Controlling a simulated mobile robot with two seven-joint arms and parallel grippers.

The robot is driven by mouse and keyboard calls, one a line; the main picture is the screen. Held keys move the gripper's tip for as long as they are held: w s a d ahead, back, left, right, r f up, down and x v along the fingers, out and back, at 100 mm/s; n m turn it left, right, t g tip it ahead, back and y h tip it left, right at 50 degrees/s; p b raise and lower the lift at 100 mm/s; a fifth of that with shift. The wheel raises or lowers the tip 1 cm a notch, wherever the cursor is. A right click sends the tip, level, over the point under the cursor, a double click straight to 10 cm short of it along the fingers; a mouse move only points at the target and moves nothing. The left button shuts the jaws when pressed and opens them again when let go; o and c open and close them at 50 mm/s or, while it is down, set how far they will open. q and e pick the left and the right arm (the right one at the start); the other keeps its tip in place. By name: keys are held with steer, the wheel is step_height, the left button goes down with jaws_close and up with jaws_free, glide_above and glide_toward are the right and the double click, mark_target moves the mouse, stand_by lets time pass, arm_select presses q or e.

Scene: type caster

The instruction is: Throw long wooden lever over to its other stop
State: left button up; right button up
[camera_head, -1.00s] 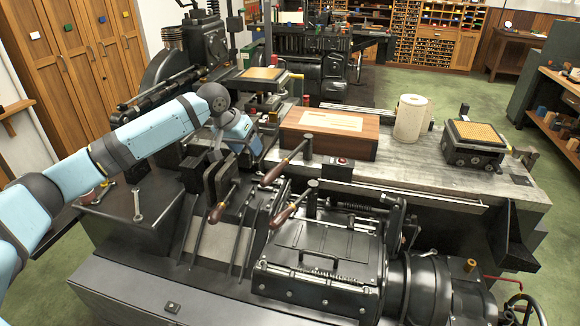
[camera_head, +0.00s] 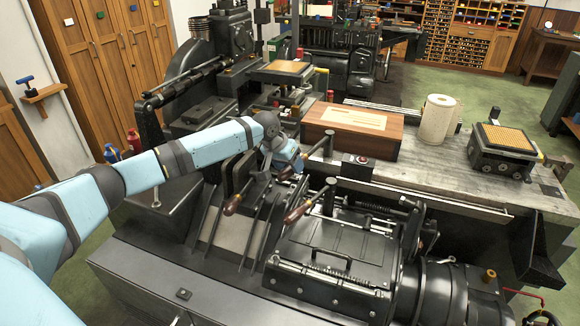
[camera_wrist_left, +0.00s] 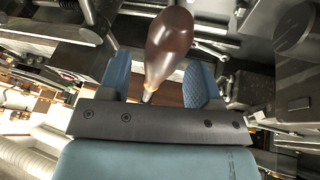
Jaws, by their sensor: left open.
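Several levers with brown wooden handles stand on the dark machine in the head view. One handle (camera_head: 287,172) is right below my left gripper (camera_head: 284,160). A second handle (camera_head: 233,203) is lower left, and a third (camera_head: 297,212) is lower right. In the left wrist view my left gripper (camera_wrist_left: 160,68) is open, its two blue fingers either side of a wooden handle (camera_wrist_left: 169,45). I see no clear grip on it. The head view does not clearly show which handle this is. My right gripper is not in view.
A wooden box (camera_head: 352,130) and a white roll (camera_head: 438,118) stand on the bench behind the levers. A black cover with a grab handle (camera_head: 331,258) lies in front. Upright metal plates (camera_head: 240,170) crowd my gripper's left side.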

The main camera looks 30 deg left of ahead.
arm_select(q)
steer(key=shift+w+d+f, duration=0.1)
steer(key=shift+w+f, duration=0.1)
steer(key=shift+f, duration=0.3)
